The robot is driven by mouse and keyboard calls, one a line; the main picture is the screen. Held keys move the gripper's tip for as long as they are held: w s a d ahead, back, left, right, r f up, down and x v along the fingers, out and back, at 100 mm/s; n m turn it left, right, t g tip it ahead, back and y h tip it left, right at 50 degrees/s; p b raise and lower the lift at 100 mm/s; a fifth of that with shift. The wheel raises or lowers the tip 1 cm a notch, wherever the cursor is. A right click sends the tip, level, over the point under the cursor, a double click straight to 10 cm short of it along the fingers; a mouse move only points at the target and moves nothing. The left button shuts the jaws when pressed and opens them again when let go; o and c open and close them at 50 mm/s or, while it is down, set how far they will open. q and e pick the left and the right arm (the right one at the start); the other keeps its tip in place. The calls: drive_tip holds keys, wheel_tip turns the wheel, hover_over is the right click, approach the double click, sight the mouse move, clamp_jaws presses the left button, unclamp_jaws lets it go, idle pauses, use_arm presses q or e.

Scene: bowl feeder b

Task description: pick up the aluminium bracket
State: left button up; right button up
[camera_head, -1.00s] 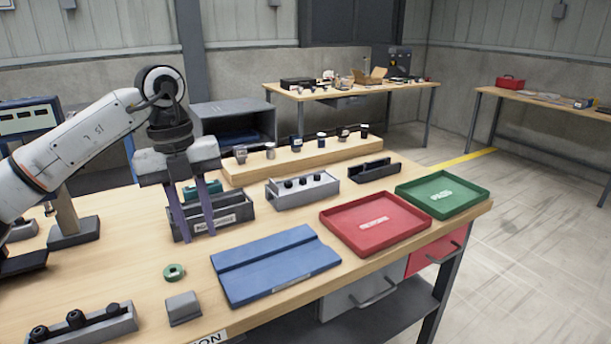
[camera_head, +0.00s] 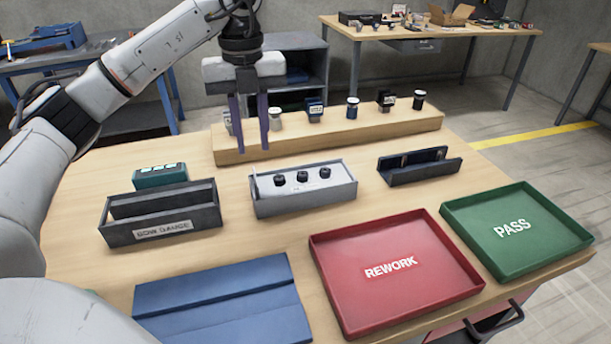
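My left gripper (camera_head: 252,150) points straight down, with its two dark purple fingers apart and nothing visible between them. It is in front of or over the left part of the wooden riser (camera_head: 340,137); its exact height is unclear. A small light-grey metallic piece (camera_head: 228,122) at the riser's left end is partly hidden behind the left finger. It may be the aluminium bracket, but I cannot tell for sure. Several other small parts stand along the riser, including a silver-topped one (camera_head: 275,119) just right of the fingers. My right gripper is not in view.
Nearer are a blue mat (camera_head: 225,305), a red rework tray (camera_head: 345,292) and a green pass tray (camera_head: 550,251).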

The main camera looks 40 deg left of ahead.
sight(255, 176)
use_arm(q)
drive_tip(key=shift+s+f, duration=0.2)
drive_tip(key=shift+f, duration=3.55)
clamp_jaws()
drive_tip(key=shift+r, duration=0.1)
